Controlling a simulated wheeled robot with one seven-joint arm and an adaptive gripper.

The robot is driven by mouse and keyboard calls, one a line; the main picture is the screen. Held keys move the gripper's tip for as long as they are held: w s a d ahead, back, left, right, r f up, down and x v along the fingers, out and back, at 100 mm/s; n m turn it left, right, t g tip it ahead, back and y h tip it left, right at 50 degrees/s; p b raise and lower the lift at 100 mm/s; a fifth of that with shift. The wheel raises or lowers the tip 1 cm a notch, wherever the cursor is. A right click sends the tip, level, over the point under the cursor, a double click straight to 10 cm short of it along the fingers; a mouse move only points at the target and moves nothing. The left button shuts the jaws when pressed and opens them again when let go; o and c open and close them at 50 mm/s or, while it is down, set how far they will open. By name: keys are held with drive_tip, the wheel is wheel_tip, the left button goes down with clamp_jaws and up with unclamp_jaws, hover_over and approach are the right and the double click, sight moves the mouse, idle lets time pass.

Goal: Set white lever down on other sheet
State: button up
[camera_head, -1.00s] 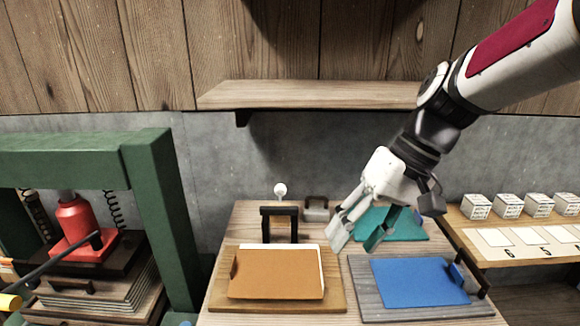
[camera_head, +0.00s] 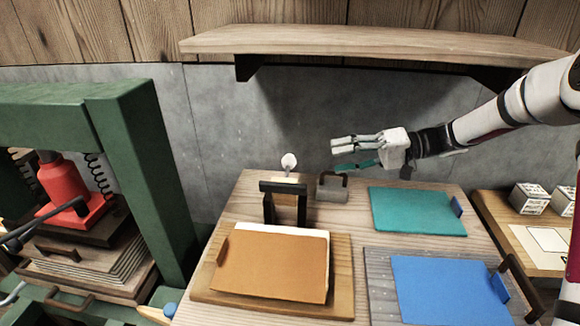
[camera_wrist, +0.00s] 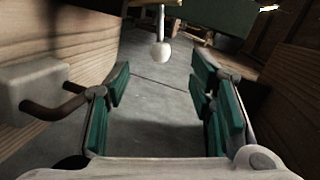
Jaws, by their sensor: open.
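A white round knob on a thin stem, which looks like the white lever (camera_head: 289,161), stands behind the black frame in the head view. The wrist view shows this knob (camera_wrist: 160,52) beyond my fingertips, roughly midway between them. My gripper (camera_head: 338,153) is open and empty, pointing left, to the right of the knob and apart from it. Its teal finger pads also show in the wrist view (camera_wrist: 160,80). An orange-brown sheet (camera_head: 270,268) lies over a white one on a wooden board, a teal sheet (camera_head: 415,212) lies below my arm, and a blue sheet (camera_head: 447,290) lies front right.
A grey block with a brown handle (camera_head: 332,189) sits close below my gripper. A black frame (camera_head: 284,187) stands before the knob. A wooden shelf (camera_head: 380,41) overhangs the back wall. A green press (camera_head: 135,150) with a red jack stands left.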

sight(290, 168)
drive_tip(key=x, duration=1.3)
drive_tip(key=shift+s+a, duration=0.15)
drive_tip(key=shift+a, duration=0.05)
clamp_jaws()
